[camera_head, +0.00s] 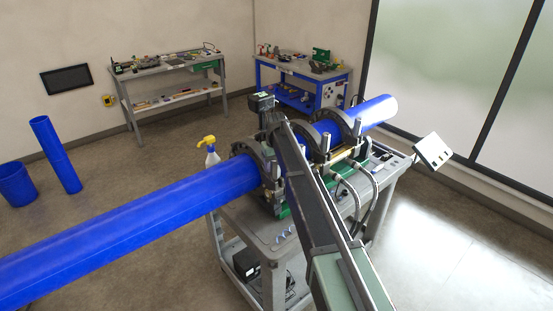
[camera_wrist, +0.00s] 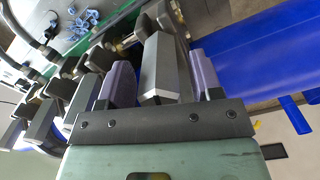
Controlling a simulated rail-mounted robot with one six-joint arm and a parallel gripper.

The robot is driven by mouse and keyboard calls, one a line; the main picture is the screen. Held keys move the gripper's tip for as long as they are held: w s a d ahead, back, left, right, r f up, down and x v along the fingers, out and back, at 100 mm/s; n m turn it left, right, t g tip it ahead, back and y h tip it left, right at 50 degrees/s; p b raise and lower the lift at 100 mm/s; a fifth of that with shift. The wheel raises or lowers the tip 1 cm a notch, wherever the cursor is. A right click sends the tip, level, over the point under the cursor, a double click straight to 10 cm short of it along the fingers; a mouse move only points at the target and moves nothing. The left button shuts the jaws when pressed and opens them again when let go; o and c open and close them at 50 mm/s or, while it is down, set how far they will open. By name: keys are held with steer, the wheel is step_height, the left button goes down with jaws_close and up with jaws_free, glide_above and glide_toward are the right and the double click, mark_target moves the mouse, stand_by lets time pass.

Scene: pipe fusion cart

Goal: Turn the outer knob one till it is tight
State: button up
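My gripper (camera_wrist: 162,78) shows in the wrist view with its two purple-grey fingers apart. A grey angular knob (camera_wrist: 163,68) of the clamp lies between the fingers, with narrow gaps visible at its sides; I cannot make out firm contact. In the head view my arm reaches up to the near clamp ring (camera_head: 263,165) on the cart, and it hides the gripper tips and the knob there. More grey clamp knobs (camera_wrist: 84,98) stand to the left in the wrist view. Which knob is outer knob one is not marked.
A long blue pipe (camera_head: 130,225) runs into the clamps from the left, and another blue pipe piece (camera_head: 378,110) sticks out at the right. The cart (camera_head: 240,235) carries hoses and a tilted control box (camera_head: 432,152). A yellow-topped spray bottle (camera_head: 211,155) stands beside the pipe.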

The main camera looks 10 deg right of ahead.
steer(key=o, duration=0.7)
step_height(320, 180, up, 6)
steer(key=p, duration=0.6)
steer(key=shift+r, duration=0.2)
steer(key=shift+f, duration=0.15)
